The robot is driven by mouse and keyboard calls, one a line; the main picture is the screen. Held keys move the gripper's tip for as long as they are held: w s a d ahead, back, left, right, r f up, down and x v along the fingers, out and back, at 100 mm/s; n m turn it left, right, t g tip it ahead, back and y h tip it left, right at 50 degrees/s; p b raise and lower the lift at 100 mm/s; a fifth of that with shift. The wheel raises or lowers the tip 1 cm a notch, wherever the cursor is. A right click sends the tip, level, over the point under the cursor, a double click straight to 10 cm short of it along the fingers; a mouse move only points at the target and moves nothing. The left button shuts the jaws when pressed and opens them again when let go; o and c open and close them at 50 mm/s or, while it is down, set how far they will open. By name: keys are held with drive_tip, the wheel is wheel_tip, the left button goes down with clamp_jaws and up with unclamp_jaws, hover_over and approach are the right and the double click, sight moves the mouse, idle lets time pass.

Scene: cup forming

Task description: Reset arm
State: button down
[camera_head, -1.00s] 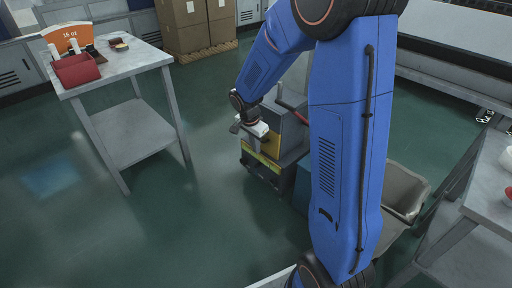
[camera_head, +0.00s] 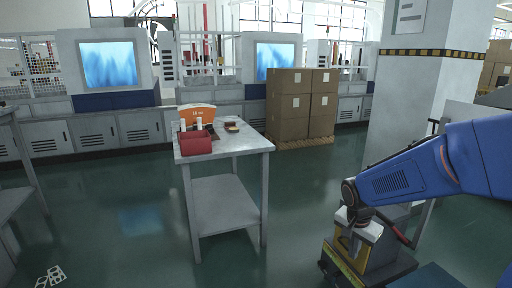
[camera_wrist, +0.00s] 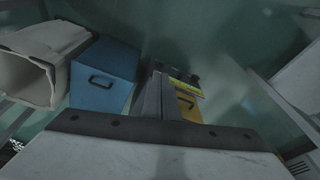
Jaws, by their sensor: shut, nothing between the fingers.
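My blue arm (camera_head: 400,180) reaches in from the right edge in the head view and bends downward at its wrist. My gripper (camera_head: 350,244) hangs from it, pointing down, with its fingers together and nothing held. It hangs over or in front of a grey and yellow box-like unit (camera_head: 372,264) at the lower right. I cannot tell the gap between them. In the wrist view my gripper's fingers (camera_wrist: 160,97) are shut side by side, and a yellow part (camera_wrist: 188,106) shows just right of them.
A grey table (camera_head: 225,147) bears a red bin (camera_head: 197,143), an orange "16 oz" sign (camera_head: 196,114) and small items. Cardboard boxes (camera_head: 302,105) stand behind it. A blue box (camera_wrist: 104,77) and a beige bin (camera_wrist: 33,75) show in the wrist view.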

drive_tip(key=s+a+r+n+t, duration=0.1)
drive_tip(key=s+r+n, duration=0.4)
drive_tip(key=s, duration=0.6)
drive_tip(key=s+a+r+n+t+y, duration=0.1)
drive_tip(key=s+r+n, duration=0.4)
drive_tip(key=s, duration=0.7)
drive_tip(key=shift+s+a+r+t+y, duration=0.2)
drive_tip(key=shift+r+t+y, duration=0.1)
drive_tip(key=shift+t, duration=0.2)
